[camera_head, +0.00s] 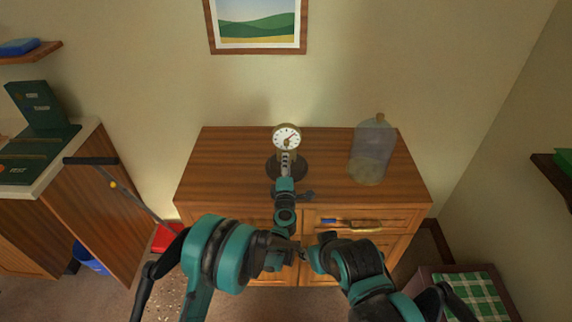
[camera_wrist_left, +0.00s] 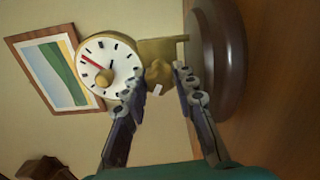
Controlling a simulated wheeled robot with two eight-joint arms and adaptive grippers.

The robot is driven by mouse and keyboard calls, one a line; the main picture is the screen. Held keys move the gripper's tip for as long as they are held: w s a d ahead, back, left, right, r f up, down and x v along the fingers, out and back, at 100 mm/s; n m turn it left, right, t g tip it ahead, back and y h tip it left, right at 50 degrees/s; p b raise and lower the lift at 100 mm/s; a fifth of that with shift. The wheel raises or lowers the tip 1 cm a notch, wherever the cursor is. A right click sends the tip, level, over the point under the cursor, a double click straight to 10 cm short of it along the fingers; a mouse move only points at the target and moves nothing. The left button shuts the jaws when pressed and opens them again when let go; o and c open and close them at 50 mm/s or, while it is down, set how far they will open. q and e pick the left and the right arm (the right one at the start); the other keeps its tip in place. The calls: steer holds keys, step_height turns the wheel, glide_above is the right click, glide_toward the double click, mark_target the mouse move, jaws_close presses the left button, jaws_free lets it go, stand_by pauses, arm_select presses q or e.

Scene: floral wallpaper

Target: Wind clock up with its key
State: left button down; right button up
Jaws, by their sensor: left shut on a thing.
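The clock (camera_head: 287,137) has a round white dial and a brass body on a dark round base (camera_head: 273,168). It stands upright on the wooden cabinet. In the left wrist view the dial (camera_wrist_left: 108,60) shows a red hand and a brass knob at its middle. My left gripper (camera_head: 286,164) is in front of the clock, below the dial. In the left wrist view its fingers (camera_wrist_left: 157,85) are on either side of a small brass piece, the key (camera_wrist_left: 157,72), and are shut on it. My right arm ends low before the cabinet; its fingers are not clear.
A clear glass dome (camera_head: 373,150) stands on the cabinet (camera_head: 225,165), right of the clock. The cabinet top left of the clock is bare. A drawer with a brass handle (camera_head: 358,225) is below. A cane (camera_head: 135,190) leans at the left.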

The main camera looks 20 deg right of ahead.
arm_select(q)
steer(key=m, duration=0.5)
steer(key=shift+m, duration=2.6)
steer(key=c, duration=1.2)
jaws_free()
steer(key=shift+d, duration=0.1)
steer(key=shift+s, duration=0.15)
steer(key=v, duration=1.2)
